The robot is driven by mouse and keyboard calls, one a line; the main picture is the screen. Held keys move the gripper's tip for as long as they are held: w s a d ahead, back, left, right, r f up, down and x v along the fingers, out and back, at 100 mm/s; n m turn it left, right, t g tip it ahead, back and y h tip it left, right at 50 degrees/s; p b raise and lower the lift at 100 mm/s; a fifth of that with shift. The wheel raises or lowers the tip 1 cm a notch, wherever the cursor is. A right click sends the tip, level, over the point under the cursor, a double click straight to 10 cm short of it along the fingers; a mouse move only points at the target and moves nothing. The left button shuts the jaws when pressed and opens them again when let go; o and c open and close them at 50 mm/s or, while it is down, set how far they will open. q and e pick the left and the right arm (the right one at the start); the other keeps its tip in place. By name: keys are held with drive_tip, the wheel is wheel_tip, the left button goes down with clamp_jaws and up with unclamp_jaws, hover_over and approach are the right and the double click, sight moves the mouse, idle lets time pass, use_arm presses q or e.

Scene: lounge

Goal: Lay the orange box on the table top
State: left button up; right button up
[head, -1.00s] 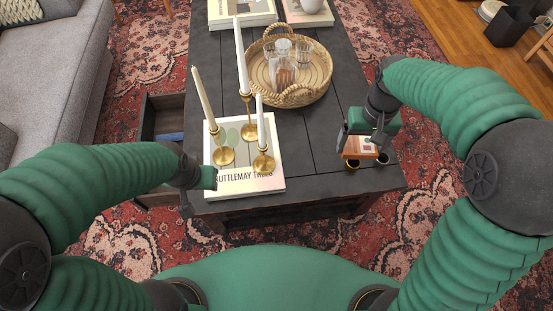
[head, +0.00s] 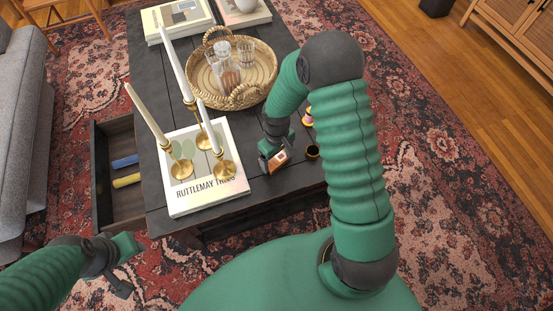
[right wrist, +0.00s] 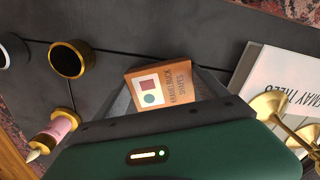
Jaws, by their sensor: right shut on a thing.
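The orange box (head: 279,160) is small, with a printed cover, and is held at the front right part of the dark table top (head: 235,130). My right gripper (head: 272,157) is shut on it. In the right wrist view the orange box (right wrist: 165,87) shows its face with a red square, a green circle and lettering; its lower part is hidden by my gripper. I cannot tell whether it touches the table. My left gripper (head: 122,270) is in front of the table's left corner, away from the box; its jaws are unclear.
A large white book (head: 205,198) with brass candle holders and tall candles stands left of the box. A wicker tray (head: 262,92) with glassware is behind. A dark gold-rimmed cup (head: 312,152) is close on the right. An open drawer (head: 103,190) juts out left.

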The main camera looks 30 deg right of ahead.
sight(277, 159)
drive_tip(key=shift+d, duration=0.15)
drive_tip(key=o, duration=1.5)
wheel_tip(277, 159, up, 12)
drive_tip(key=p, duration=0.5)
drive_tip(key=s+a+r+m+t, duration=0.1)
drive_tip(key=s+a+r+t, duration=0.1)
drive_tip(key=s+a+r, duration=0.5)
drive_tip(key=shift+s+a+r+m+t, duration=0.35)
drive_tip(key=shift+s+r, duration=0.25)
drive_tip(key=shift+s, duration=0.35)
